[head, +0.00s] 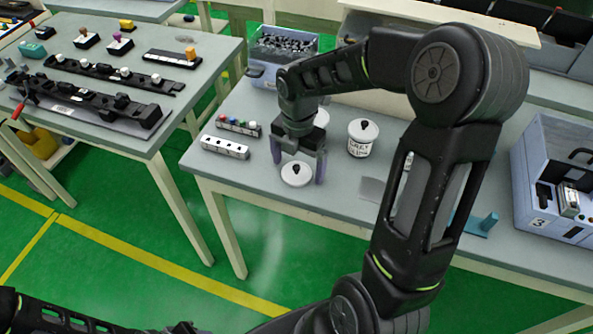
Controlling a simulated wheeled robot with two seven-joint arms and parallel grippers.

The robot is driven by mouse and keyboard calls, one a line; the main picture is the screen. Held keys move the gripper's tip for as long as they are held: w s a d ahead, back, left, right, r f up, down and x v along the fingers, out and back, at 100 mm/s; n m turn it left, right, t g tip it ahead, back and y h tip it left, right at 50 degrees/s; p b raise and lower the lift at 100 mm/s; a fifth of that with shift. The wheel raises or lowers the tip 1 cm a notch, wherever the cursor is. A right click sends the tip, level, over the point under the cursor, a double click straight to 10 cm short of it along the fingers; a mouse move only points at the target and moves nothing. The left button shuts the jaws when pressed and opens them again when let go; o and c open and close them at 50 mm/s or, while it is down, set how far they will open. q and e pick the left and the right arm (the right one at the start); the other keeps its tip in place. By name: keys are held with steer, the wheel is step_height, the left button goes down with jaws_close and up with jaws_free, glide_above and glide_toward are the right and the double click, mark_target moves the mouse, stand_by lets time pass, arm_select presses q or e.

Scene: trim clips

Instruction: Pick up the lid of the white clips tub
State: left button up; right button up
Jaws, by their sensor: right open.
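A round white lid (297,181) with a black knob lies on the grey table near its front edge. My right gripper (298,168) points down over this lid, open, with its fingers on either side of the lid and nothing held. Contact with the lid cannot be told. To the right stands a white tub (360,148) with dark lettering, with its own black-knobbed white lid (364,129) on top. Another white round thing (320,117) is partly hidden behind my right gripper. My left gripper is out of view.
A white block with holes (225,147) and a rack with coloured knobs (238,127) lie left of the gripper. A blue bin of dark parts (283,43) stands behind. A blue-grey case (553,185) stands at right. My right arm hides part of the table.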

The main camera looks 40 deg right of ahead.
steer(key=shift+c, duration=0.3)
steer(key=c, duration=1.4)
